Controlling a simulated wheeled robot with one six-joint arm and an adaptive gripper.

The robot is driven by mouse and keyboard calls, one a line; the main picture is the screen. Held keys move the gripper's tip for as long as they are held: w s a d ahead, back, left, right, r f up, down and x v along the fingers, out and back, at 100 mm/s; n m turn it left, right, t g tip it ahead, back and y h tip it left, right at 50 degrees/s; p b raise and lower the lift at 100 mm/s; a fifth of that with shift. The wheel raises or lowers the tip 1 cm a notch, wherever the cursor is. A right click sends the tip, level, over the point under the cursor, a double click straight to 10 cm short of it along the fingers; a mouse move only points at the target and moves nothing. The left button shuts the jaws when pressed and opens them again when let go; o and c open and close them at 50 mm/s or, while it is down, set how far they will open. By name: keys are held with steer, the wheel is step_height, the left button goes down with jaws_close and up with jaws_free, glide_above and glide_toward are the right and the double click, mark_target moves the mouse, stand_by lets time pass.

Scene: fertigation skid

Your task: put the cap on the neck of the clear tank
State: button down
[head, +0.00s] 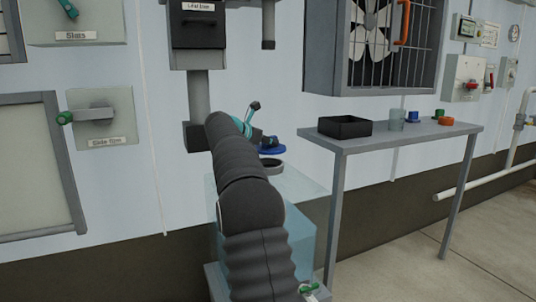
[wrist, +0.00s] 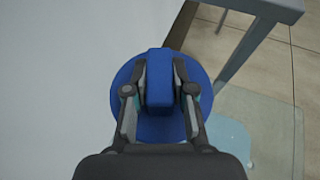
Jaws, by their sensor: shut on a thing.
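The blue cap (wrist: 194,78) fills the middle of the wrist view, a round disc with a raised bar across it. My gripper (wrist: 160,108) is shut on that bar, one finger on each side. In the head view the cap (head: 271,149) shows just right of my arm, above the dark ring-shaped neck (head: 271,166) of the clear tank (head: 303,188). The cap looks apart from the neck, with a small gap. My arm hides the left part of the tank. In the wrist view the tank's top (wrist: 272,117) shows at lower right; its neck is hidden.
A grey table (head: 400,137) stands right of the tank, holding a black bin (head: 345,127), a clear cup (head: 397,120) and small coloured parts. A caged fan (head: 375,40) is on the wall above it. A black dispenser box (head: 198,25) hangs on the wall behind my arm.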

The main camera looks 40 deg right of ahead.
mark_target(268, 162)
steer(key=shift+w+f+b, duration=0.1)
steer(key=shift+f+b, duration=0.6)
steer(key=shift+f, duration=1.4)
steer(key=shift+f, duration=0.2)
steer(key=c, duration=1)
jaws_free()
